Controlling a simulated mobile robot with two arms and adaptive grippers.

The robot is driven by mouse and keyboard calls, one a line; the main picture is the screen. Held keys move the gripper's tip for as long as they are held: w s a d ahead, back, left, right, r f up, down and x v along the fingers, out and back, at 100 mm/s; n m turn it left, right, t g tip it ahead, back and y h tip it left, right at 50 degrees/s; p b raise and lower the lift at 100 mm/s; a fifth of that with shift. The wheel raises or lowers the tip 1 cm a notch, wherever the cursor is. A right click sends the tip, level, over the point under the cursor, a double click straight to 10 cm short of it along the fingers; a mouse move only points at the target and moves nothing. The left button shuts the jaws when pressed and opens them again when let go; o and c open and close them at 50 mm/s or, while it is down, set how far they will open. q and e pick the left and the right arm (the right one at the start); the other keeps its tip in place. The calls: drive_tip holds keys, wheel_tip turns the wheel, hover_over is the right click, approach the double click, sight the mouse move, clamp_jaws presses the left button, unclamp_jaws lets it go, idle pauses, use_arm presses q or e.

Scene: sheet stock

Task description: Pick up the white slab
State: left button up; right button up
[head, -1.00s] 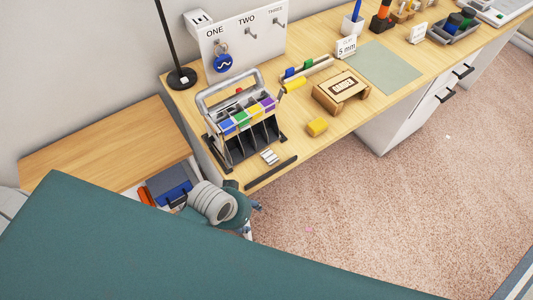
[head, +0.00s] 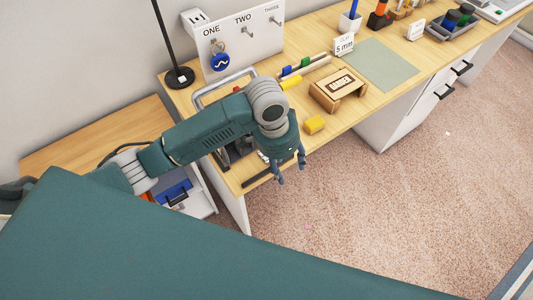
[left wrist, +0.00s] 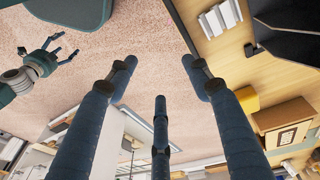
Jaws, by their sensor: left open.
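The white slab, a small pale block with grey bands, lies on the desk near its front edge. In the head view only a sliver of the white slab (head: 262,156) shows behind my left gripper (head: 288,171). In the left wrist view the slab (left wrist: 220,18) is at the top, right of centre, beyond the fingertips. My left gripper (left wrist: 160,72) is open and empty, with its fingers spread beside the desk's front edge and apart from the slab. My right gripper (left wrist: 62,50) shows at the upper left of the left wrist view, away from the desk, its fingers spread and empty.
A black bar (head: 256,180) lies along the desk's front edge. A file rack (head: 226,96) stands behind, mostly hidden by my left arm. A yellow block (head: 314,124) and a wooden box (head: 338,90) are to the right.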

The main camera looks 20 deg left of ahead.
use_arm(q)
drive_tip(key=w+a+r+y, duration=0.2)
drive_tip(key=w+a+r, duration=0.35)
drive_tip(key=a, duration=0.25)
drive_tip(key=shift+n+g, duration=0.4)
drive_tip(key=shift+n, duration=0.1)
drive_tip(key=f, duration=0.3)
drive_tip(key=f+p, duration=0.1)
drive_tip(key=f, duration=0.1)
drive_tip(key=shift+w+d+f, duration=0.1)
drive_tip(key=shift+w+f, duration=0.05)
drive_tip(key=shift+w, duration=0.1)
wheel_tip(320, 180, down, 5)
drive_tip(key=shift+d+r+p, duration=0.1)
drive_tip(key=shift+p, duration=0.7)
drive_tip(key=shift+s+f, duration=0.2)
drive_tip(key=shift+f, duration=0.1)
drive_tip(key=shift+w+f, duration=0.1)
drive_tip(key=shift+w, duration=0.05)
drive_tip(key=shift+c, duration=1.2)
drive_tip(key=c, duration=0.8)
use_arm(e)
drive_tip(key=shift+d+r, duration=0.25)
drive_tip(key=shift+r, duration=1)
use_arm(q)
drive_tip(key=shift+d, duration=0.1)
drive_tip(key=shift+c, duration=0.2)
use_arm(e)
drive_tip(key=shift+w, duration=0.1)
